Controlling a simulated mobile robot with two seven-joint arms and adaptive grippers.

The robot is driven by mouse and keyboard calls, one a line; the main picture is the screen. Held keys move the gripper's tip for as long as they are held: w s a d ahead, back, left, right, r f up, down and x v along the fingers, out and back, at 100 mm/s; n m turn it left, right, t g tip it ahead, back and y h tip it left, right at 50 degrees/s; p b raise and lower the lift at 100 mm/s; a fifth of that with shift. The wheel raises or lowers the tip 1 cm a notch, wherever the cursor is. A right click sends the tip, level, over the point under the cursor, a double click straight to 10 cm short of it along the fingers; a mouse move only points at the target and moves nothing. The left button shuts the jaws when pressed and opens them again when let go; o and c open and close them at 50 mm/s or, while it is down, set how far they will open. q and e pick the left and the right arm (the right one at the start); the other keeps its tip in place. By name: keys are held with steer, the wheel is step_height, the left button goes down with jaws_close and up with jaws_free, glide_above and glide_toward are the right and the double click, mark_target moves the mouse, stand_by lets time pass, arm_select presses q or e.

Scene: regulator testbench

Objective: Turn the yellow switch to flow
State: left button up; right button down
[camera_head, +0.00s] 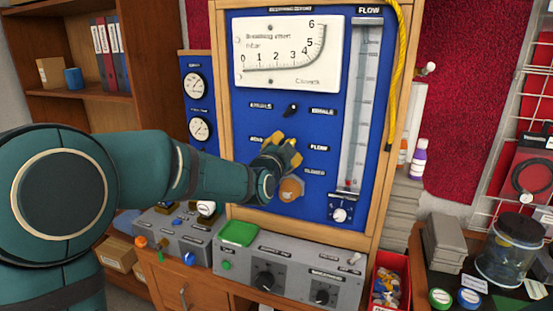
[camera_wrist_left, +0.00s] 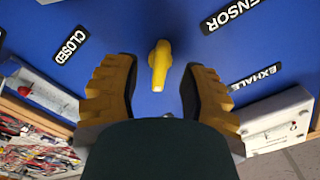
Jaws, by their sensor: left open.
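The yellow switch (camera_wrist_left: 160,65) is on the blue panel (camera_wrist_left: 170,22) and shows in the left wrist view between the two yellow-and-black fingers of my left gripper (camera_head: 283,153). The gripper is open, with a gap visible on each side of the switch. The CLOSED label (camera_wrist_left: 72,45) is at the upper left there, the SENSOR label (camera_wrist_left: 229,14) at the upper right, and the EXHALE label (camera_wrist_left: 255,79) at the right. My right gripper is not in view.
A black knob (camera_head: 291,110) sits above my left gripper. A round orange-brown part (camera_head: 290,189) is just below it. The flow tube (camera_head: 362,100) stands to the right. A grey control box (camera_head: 290,268) stands below the panel.

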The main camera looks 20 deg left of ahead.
arm_select(q)
steer(key=s, duration=1)
steer(key=shift+s+a, duration=0.2)
steer(key=s+d+f+n+g, duration=0.1)
steer(key=d+f+n+g, duration=0.15)
steer(key=f, duration=0.75)
steer(key=s+d+f+n+g+h, duration=0.1)
steer(key=s+f+g, duration=0.15)
steer(key=f, duration=0.75)
steer(key=d+f+n+g, duration=0.1)
steer(key=d+f+g, duration=0.15)
steer(key=f, duration=0.85)
steer(key=s+d+f+n+g+h, duration=0.2)
steer(key=s+d+f+n+g, duration=0.2)
steer(key=s+f, duration=1.4)
steer(key=n+g, duration=0.3)
steer(key=g, duration=0.1)
steer(key=shift+w+g, duration=0.1)
steer(key=shift+g, duration=0.15)
